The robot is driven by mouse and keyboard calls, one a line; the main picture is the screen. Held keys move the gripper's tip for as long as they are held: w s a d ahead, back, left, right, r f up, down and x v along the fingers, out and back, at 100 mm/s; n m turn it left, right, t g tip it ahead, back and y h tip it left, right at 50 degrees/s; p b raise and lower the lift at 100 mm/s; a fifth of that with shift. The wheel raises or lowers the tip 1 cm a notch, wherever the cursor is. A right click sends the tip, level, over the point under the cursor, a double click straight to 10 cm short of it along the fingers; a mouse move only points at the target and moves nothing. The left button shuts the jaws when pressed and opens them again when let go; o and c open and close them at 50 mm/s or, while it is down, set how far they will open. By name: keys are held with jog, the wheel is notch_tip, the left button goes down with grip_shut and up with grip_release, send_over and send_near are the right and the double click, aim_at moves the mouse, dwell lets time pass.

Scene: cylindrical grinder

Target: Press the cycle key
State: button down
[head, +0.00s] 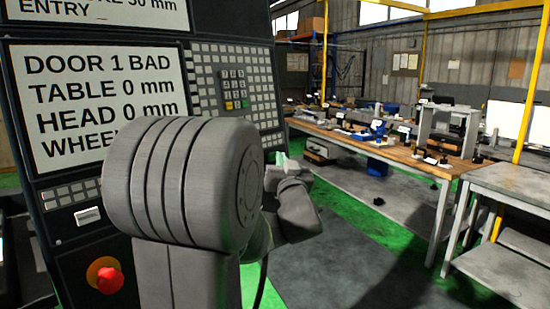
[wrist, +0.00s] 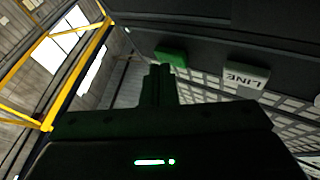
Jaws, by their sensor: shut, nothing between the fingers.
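The control panel (head: 205,50) stands at the left in the head view, with a screen and many small keys. In the wrist view a green key (wrist: 172,56) stands out from the panel face; no label on it can be read, so I cannot confirm it is the cycle key. A pale key marked LINE (wrist: 245,76) is to its right. My gripper (wrist: 159,68) is shut and empty, its fingertips close to the green key and overlapping its lower left edge in the picture. Whether they touch it I cannot tell. In the head view my arm hides much of the lower panel.
A red stop button (head: 109,279) and a white key (head: 88,215) sit low on the panel. The screen (head: 95,95) reads DOOR 1 BAD. A wooden workbench (head: 440,168) with tools stands at the right, behind a grey table (head: 510,180).

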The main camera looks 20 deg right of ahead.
jog(key=shift+s+d, duration=0.25)
jog(key=shift+s, duration=0.25)
jog(key=s, duration=0.1)
jog(key=s+d, duration=0.1)
jog(key=s, duration=0.1)
jog(key=s+d+r, duration=0.1)
jog(key=shift+s+d, duration=0.1)
jog(key=shift+s, duration=0.1)
jog(key=shift+w, duration=0.1)
dwell(0.6)
jog(key=w+p, duration=0.1)
jog(key=a+p, duration=0.1)
jog(key=shift+w+p, duration=0.35)
jog(key=shift+p, duration=0.45)
